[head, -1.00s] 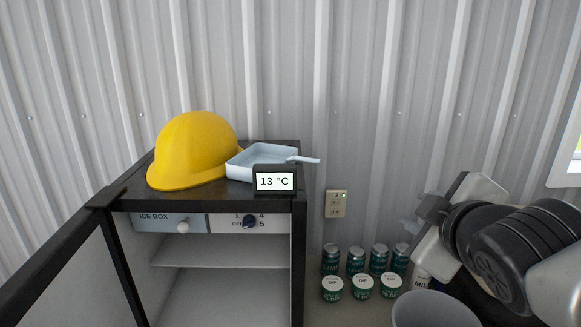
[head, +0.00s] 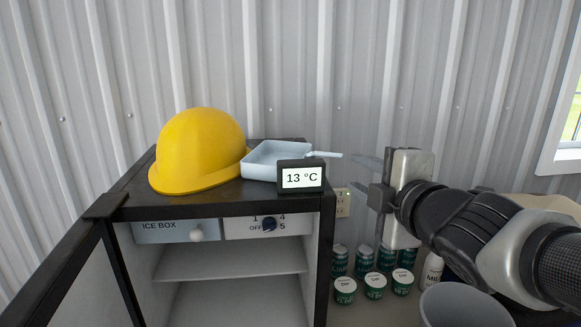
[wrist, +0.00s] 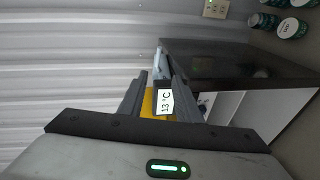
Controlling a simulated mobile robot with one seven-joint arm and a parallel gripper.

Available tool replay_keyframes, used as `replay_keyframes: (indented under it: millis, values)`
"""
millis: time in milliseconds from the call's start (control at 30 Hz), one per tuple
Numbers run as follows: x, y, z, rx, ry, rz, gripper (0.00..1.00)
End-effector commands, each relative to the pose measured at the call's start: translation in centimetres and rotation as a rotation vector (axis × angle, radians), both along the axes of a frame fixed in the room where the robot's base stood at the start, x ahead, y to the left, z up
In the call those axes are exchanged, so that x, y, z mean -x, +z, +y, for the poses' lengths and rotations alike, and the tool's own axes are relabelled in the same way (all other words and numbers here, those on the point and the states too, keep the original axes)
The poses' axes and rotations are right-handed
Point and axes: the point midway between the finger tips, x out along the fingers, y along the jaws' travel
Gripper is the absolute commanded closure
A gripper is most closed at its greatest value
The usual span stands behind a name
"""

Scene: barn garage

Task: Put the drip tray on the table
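The drip tray (head: 272,160) is a shallow pale blue square tray with a handle pointing right. It lies on top of the black fridge, between a yellow hard hat and a thermometer display. My gripper (head: 366,172) is open and empty, to the right of the tray's handle, with its fingers pointing left toward it. The wrist view shows my gripper (wrist: 156,88) with its fingers apart, and part of the pale tray (wrist: 161,62) beyond them. A beige table surface (head: 352,315) shows low at right, beside the fridge.
The yellow hard hat (head: 200,150) sits left of the tray. The thermometer (head: 301,178) reads 13 °C at the front edge. The fridge (head: 225,207) stands open. Several cans (head: 363,262), tubs (head: 375,285), a milk bottle (head: 431,272) and a grey bowl (head: 462,307) crowd the table.

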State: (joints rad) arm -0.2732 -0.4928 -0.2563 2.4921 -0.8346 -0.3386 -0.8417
Motion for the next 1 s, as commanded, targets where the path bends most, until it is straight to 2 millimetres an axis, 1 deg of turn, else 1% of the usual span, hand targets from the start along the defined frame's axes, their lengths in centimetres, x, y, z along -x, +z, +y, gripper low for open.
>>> replay_keyframes:
  millis: [33,200,300,400,633,833,900,1000]
  values:
    - [-1.2,-0.7,0.4,0.003,0.0,0.004,0.69]
    - [-4.7,-1.2,1.5,0.0,-0.001,0.004,0.69]
    - [-6.4,-1.4,2.1,0.0,0.0,0.003,0.69]
    - [-7.7,-1.5,2.6,-0.001,0.001,0.001,0.69]
    - [-9.2,-1.5,3.1,-0.001,0.001,0.001,0.69]
    - [-12.1,-1.7,3.9,0.0,0.0,0.003,0.69]
    - [-12.9,-1.8,4.2,-0.001,-0.001,0.002,0.69]
    - [-13.4,-1.9,4.3,-0.002,-0.001,0.001,0.69]
